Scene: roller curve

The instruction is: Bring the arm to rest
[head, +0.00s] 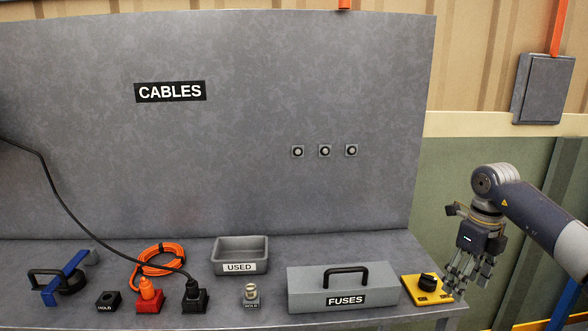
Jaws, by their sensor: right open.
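My right arm (540,215) comes in from the right edge. My right gripper (468,268) hangs fingers down at the right end of the grey bench, beside a yellow block with a black knob (427,284). Its fingers are open and I see nothing between them. In the picture they overlap the bench's right edge; I cannot tell whether they touch the yellow block. My left gripper is not in view.
A panel rises behind.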

